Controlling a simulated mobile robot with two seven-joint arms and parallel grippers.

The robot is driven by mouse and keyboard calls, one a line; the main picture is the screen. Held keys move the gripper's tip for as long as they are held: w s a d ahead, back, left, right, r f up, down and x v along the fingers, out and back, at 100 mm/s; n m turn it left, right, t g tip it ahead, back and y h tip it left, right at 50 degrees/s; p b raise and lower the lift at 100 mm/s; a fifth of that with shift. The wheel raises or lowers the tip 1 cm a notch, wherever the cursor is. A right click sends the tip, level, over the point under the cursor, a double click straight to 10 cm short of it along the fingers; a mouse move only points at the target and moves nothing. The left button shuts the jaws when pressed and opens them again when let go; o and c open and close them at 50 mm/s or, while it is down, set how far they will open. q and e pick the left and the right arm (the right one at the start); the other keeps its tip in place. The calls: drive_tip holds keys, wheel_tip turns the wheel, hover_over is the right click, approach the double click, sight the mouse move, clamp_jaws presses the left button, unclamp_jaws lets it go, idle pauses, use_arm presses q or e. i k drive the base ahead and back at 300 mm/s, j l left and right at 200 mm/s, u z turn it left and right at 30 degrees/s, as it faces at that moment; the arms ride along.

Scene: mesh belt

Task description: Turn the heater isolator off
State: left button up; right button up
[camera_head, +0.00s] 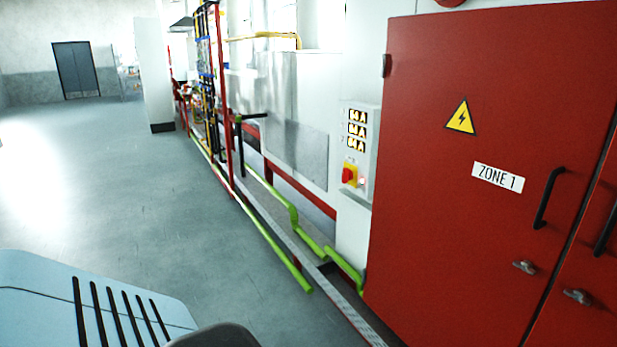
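The heater isolator appears to be the red rotary switch on a yellow plate (349,175), low on a pale control panel (357,148) on the wall. Its exact handle position is too small to tell. Above it on the panel are three lit readouts (357,130), each seeming to read 64 A. A small pale light (362,182) sits just right of the switch. Neither of my grippers is in the picture.
A large red cabinet (430,220) marked ZONE 1, with black handles and a warning triangle, stands right of the panel. Green pipes (275,245) run low along the wall and floor. Open grey floor (150,190) lies to the left.

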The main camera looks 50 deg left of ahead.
sight(347, 175)
drive_tip(key=u, duration=1.4)
drive_tip(key=i+z, duration=0.1)
drive_tip(key=i, duration=0.45)
drive_tip(key=i+j+z, duration=0.15)
drive_tip(key=i, duration=0.35)
drive_tip(key=i+z, duration=0.1)
drive_tip(key=i, duration=0.45)
drive_tip(key=i+j+z, duration=0.15)
drive_tip(key=i, duration=0.35)
drive_tip(key=i+j, duration=0.05)
drive_tip(key=j, duration=0.05)
